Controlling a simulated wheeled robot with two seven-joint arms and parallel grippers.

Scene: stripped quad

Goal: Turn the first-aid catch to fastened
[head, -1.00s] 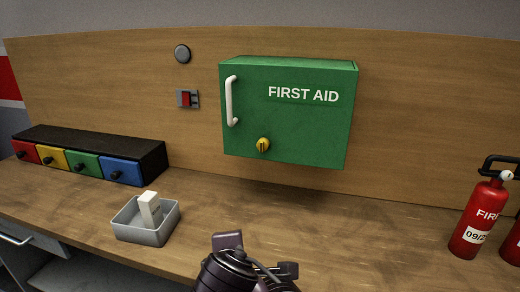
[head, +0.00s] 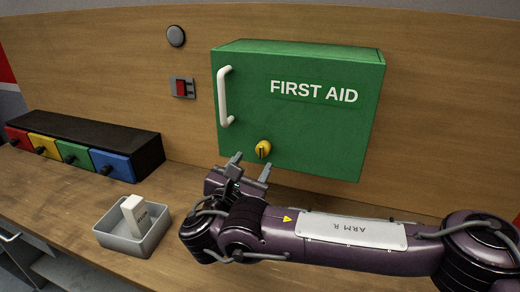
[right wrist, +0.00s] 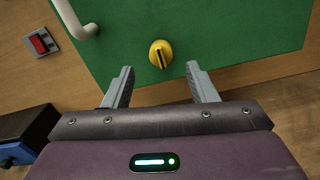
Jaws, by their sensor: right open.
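The green first-aid box (head: 310,125) hangs on the wooden back panel with its door shut. A white handle (head: 223,97) is on the left of the door. The yellow catch (head: 263,150) is a round knob with a dark slot, low on the door. The slot looks close to upright in the head view; in the right wrist view the catch (right wrist: 161,54) lies just beyond the fingers. My right gripper (head: 251,167) is open and empty, just below and in front of the catch. Its fingertips (right wrist: 160,70) are apart from the catch. My left gripper is not in view.
A grey tray (head: 105,239) with a white block (head: 134,214) stands on the bench at lower left. A rack with coloured drawers (head: 110,163) is behind it. A red switch (head: 182,88) and a round grey button (head: 176,36) are on the panel left of the box.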

